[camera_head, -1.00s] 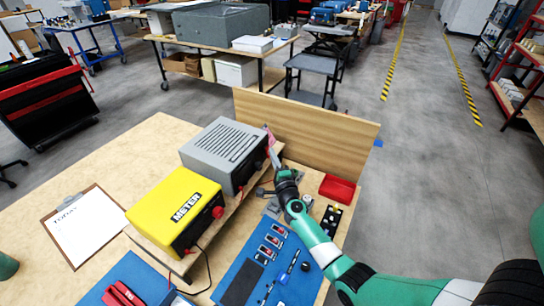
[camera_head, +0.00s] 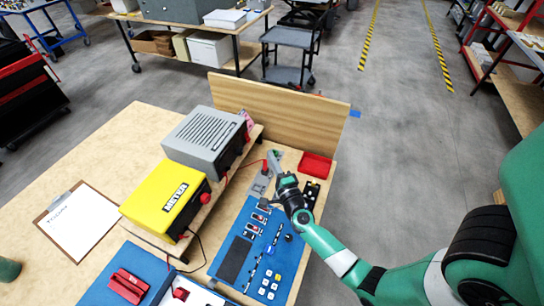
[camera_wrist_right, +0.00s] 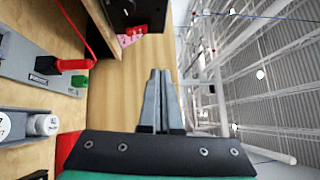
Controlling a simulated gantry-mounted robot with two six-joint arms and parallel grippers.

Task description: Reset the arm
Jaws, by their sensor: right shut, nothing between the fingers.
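My right gripper (camera_head: 275,158) is above the right end of the bench, near a grey block, left of the red tray (camera_head: 315,163). In the right wrist view its two fingers (camera_wrist_right: 160,75) are together with nothing between them. The right arm reaches in from the lower right of the head view. The grey block (camera_wrist_right: 35,62) carries a red plug (camera_wrist_right: 75,65) with a red cable, apart from the fingers. My left gripper is not in view.
The grey meter box (camera_head: 205,135) and yellow meter (camera_head: 168,197) stand on a raised shelf left of the gripper. A wooden board (camera_head: 280,110) stands upright behind. A blue panel (camera_head: 225,285) with switches and buttons lies in front. A clipboard (camera_head: 78,222) lies at left.

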